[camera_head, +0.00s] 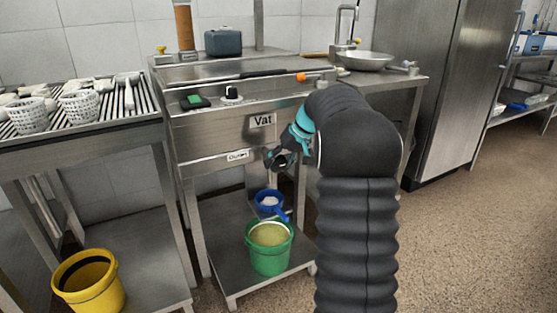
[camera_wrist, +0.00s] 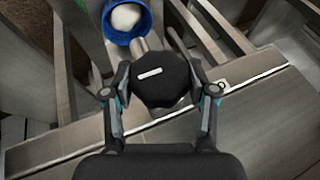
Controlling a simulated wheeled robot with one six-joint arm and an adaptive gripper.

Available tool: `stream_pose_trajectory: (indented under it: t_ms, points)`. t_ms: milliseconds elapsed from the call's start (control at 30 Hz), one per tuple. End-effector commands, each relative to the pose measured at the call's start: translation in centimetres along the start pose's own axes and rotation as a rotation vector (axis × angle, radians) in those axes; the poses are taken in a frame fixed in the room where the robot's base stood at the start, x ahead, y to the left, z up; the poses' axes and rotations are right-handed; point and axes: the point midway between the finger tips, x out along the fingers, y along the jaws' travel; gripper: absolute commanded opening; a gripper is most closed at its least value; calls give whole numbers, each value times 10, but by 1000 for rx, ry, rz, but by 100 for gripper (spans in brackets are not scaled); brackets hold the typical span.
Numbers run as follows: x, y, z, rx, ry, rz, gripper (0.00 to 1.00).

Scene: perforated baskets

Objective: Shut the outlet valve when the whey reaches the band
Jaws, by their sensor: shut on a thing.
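The outlet valve's black knob (camera_wrist: 162,78), with a white mark across its face, sits between the two fingers of my gripper (camera_wrist: 160,92) in the wrist view. My gripper is shut on it. In the head view my gripper (camera_head: 281,160) is at the vat's (camera_head: 215,133) front, just right of the "Outlet" label (camera_head: 238,155), and hides most of the knob. A green bucket (camera_head: 270,258) on the lower shelf holds yellowish whey (camera_head: 270,234). I cannot make out the band or the exact level against it.
A yellow bucket (camera_head: 88,283) stands left. White perforated baskets (camera_head: 80,106) sit on the left rack. Open floor (camera_head: 450,240) lies right.

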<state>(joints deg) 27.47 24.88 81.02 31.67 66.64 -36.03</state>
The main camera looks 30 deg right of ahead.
Motion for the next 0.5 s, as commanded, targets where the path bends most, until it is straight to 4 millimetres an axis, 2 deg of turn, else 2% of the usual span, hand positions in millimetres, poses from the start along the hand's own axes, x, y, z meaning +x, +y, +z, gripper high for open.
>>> stream_pose_trajectory:
  t_ms: [233,267,333,367,500]
  points:
    - [1,0,0,1,0,-1,22]
    - [1,0,0,1,0,-1,60]
    - [0,0,0,0,0,-1,77]
    - [0,0,0,0,0,-1,82]
    - [0,0,0,0,0,0,82]
